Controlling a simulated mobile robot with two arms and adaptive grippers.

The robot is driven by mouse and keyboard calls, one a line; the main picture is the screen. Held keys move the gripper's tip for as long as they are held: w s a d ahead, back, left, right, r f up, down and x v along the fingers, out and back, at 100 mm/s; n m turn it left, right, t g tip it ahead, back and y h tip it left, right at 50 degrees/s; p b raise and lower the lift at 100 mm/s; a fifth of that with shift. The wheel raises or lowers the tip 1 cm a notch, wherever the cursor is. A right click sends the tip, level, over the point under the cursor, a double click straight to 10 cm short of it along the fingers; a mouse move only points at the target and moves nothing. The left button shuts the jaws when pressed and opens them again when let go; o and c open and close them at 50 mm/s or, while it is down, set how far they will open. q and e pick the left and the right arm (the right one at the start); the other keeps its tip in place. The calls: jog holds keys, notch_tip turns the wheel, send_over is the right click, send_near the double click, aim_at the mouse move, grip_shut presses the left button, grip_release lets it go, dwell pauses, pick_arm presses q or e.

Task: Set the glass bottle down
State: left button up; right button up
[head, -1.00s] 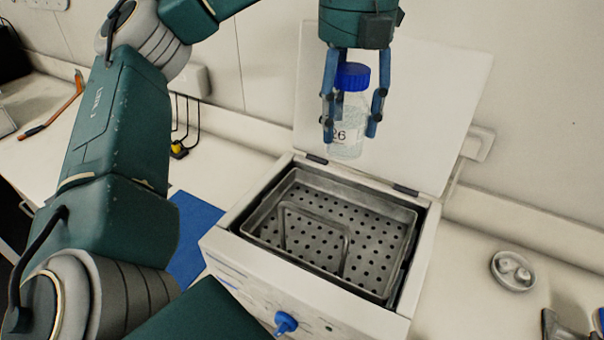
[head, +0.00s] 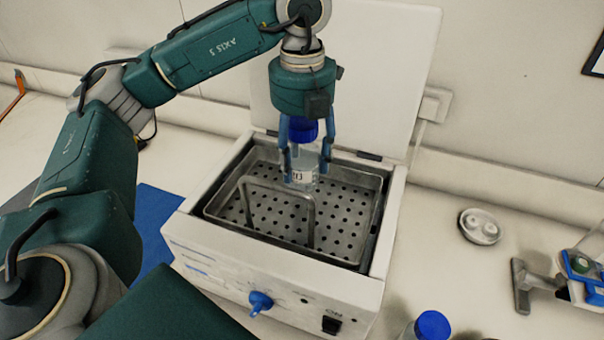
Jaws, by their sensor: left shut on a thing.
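The glass bottle (head: 304,166) is clear with a blue cap (head: 302,131) and a white label. It is upright in my left gripper (head: 305,168), whose blue fingers are shut around its sides. The bottle is over the perforated metal tray (head: 340,219) inside the white open-topped bath (head: 272,270). Its lower end is inside or just above the bath opening, toward the back. I cannot tell whether its base touches the tray. My right gripper is not in view.
A metal wire handle (head: 278,194) stands up in the tray, in front of the bottle. The raised lid (head: 385,75) is behind. A blue mat (head: 160,215) lies left of the bath. A blue-capped bottle (head: 432,325) and a round metal dish (head: 479,227) are to the right.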

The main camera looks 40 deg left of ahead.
aim_at(302, 175)
pick_arm(q)
notch_tip(302, 175, down, 4)
jog(key=shift+s+a+r+p, duration=0.1)
jog(key=shift+r+p, duration=0.15)
jog(key=shift+p, duration=0.15)
jog(key=shift+f, duration=0.5)
jog(key=o, duration=1.1)
jog(key=shift+f, duration=0.1)
jog(key=o, duration=0.4)
jog(key=shift+o, duration=0.2)
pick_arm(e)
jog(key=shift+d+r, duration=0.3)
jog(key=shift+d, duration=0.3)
